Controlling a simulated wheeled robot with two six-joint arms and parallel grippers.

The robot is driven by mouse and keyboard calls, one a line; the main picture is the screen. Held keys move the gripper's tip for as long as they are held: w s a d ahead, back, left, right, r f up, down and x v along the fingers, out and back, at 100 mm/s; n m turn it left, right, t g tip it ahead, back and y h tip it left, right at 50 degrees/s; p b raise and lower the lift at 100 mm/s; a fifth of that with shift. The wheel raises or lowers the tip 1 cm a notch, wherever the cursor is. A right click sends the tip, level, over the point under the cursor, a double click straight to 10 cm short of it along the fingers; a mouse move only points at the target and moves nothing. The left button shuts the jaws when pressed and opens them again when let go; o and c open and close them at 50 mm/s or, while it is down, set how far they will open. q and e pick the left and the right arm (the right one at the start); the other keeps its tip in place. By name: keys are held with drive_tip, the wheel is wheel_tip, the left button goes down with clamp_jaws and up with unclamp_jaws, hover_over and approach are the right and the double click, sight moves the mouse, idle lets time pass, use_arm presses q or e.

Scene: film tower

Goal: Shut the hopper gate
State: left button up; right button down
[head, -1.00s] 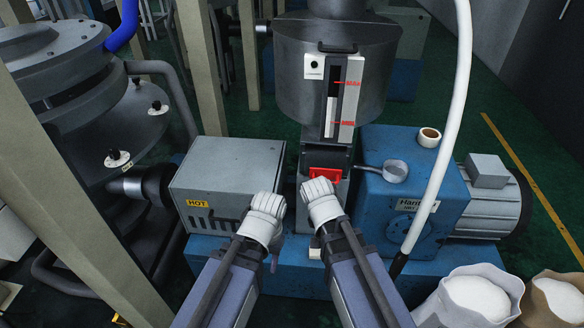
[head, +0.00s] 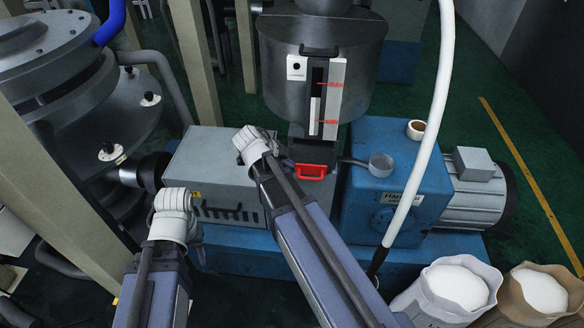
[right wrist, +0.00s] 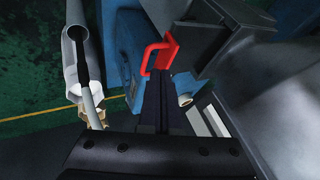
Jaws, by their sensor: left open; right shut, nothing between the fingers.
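The hopper gate's red handle (head: 312,172) sticks out at the throat below the grey steel hopper (head: 280,70). It also shows in the right wrist view (right wrist: 165,45), just past the fingertips. My right gripper (head: 248,138) is shut and empty, left of the handle in the head view and over the grey box. Its dark fingers (right wrist: 163,78) overlap the handle's lower end in the wrist view; I cannot tell if they touch. My left gripper (head: 174,194) is open and empty, lower left, in front of the grey box. The gate plate itself is hidden.
A grey box (head: 205,165) with a HOT label stands left of the throat. Open sacks (head: 455,285) stand lower right.

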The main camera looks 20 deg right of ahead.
sight(299, 175)
drive_tip(key=b+x, duration=0.6)
drive_tip(key=x, duration=0.2)
drive_tip(key=shift+d+f+b, duration=0.1)
drive_tip(key=shift+f+b, duration=0.15)
drive_tip(key=shift+b, duration=0.05)
drive_tip(key=shift+w+d+f+b, duration=0.1)
drive_tip(key=shift+d+f+b, duration=0.35)
drive_tip(key=shift+f+b, duration=0.1)
drive_tip(key=w+d, duration=0.1)
drive_tip(key=w, duration=0.1)
drive_tip(key=w+d, duration=0.1)
drive_tip(key=w, duration=0.1)
drive_tip(key=w+d, duration=0.2)
drive_tip(key=w, duration=0.1)
drive_tip(key=shift+d, duration=0.1)
drive_tip(key=shift+s, duration=0.1)
drive_tip(key=shift+r, duration=0.1)
